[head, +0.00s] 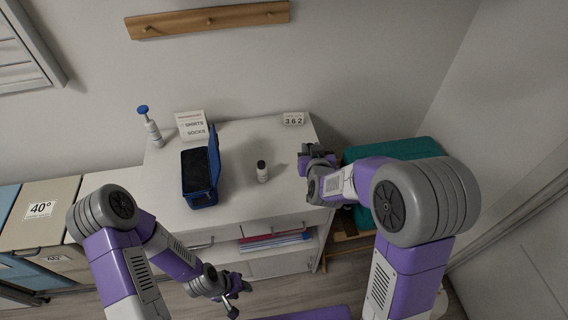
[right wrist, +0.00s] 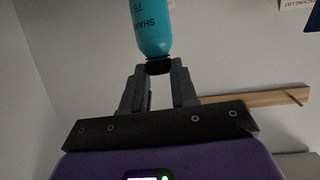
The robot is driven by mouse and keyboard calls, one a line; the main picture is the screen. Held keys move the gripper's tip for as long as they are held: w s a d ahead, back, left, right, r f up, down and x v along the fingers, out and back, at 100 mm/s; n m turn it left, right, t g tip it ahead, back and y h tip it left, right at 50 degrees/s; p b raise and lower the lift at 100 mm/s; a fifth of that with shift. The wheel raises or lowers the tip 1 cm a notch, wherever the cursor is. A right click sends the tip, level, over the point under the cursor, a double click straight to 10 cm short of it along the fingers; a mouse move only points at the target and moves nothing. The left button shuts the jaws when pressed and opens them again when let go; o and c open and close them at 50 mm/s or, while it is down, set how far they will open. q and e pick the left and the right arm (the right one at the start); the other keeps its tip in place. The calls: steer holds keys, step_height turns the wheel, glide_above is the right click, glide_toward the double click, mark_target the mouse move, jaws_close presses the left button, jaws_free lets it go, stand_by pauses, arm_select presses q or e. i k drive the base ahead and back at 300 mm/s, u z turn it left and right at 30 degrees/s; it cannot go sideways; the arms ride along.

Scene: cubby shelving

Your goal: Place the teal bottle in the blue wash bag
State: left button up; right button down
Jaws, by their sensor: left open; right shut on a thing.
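The teal bottle (right wrist: 152,25) is in the right wrist view, with its black cap (right wrist: 158,67) between the fingers of my right gripper (right wrist: 158,80). Its printed label looks upside down there. In the head view I cannot make out the bottle at my right gripper (head: 314,154), which is over the right edge of the white dresser. The blue wash bag (head: 203,200) stands open on the dresser's left part, its lid raised on the right and its inside dark. My right gripper is well to the right of the bag. My left gripper (head: 236,292) is open, low in front of the dresser.
A small white bottle with a dark cap (head: 262,172) stands between the bag and my right gripper. A blue-topped pump bottle (head: 149,127), a sign (head: 192,126) and a number block (head: 293,119) stand at the back of the dresser (head: 240,208). A teal suitcase (head: 408,148) is at right.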

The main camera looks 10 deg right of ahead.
mark_target(201, 183)
steer(key=k, duration=0.55)
steer(key=u, duration=2.05)
steer(key=i, duration=1.35)
steer(key=z, duration=2.05)
